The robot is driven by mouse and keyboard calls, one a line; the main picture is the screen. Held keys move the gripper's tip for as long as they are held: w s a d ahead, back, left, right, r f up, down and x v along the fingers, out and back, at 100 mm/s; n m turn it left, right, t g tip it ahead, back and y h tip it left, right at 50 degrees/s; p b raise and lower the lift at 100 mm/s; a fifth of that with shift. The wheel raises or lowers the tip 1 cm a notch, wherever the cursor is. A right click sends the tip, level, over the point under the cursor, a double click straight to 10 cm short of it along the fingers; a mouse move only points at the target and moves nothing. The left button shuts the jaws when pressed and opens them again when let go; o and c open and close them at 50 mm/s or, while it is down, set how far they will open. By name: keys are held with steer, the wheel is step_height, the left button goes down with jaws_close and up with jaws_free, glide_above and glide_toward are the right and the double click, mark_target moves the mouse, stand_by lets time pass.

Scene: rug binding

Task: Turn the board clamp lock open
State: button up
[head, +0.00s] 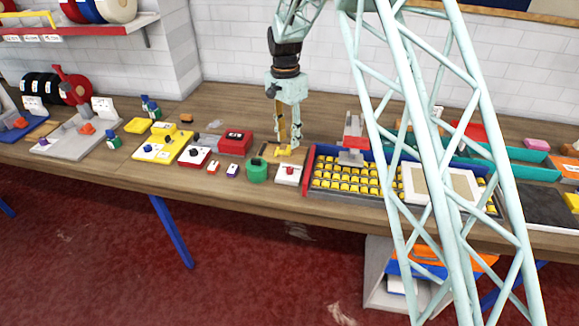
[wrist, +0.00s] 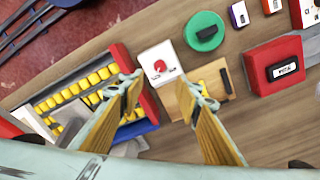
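My gripper (head: 289,142) is open and empty, pointing down over the bench. In the wrist view its two wooden-looking fingers (wrist: 166,86) are spread wide. A white box with a red round knob (wrist: 160,66) lies just beyond the fingertips; the head view shows this box (head: 289,174) in front of my gripper. A small wooden board (wrist: 184,101) with a yellow piece and a dark bar sits by the right finger, which partly hides it. No label shows which of these is the board clamp lock.
A blue-and-red tray of yellow blocks (wrist: 150,104) stands close on the left in the wrist view. A green round piece with a dark handle (wrist: 206,31) and a red box (wrist: 273,66) are near the white box. Bare wood shows between them.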

mark_target(290, 168)
steer(key=shift+f, duration=0.15)
steer(key=shift+s+d+f, duration=0.1)
steer(key=shift+f, duration=3.25)
steer(key=shift+s+d+f, duration=0.1)
steer(key=shift+f, duration=3.25)
steer(key=c, duration=0.9)
steer(key=shift+o, duration=0.2)
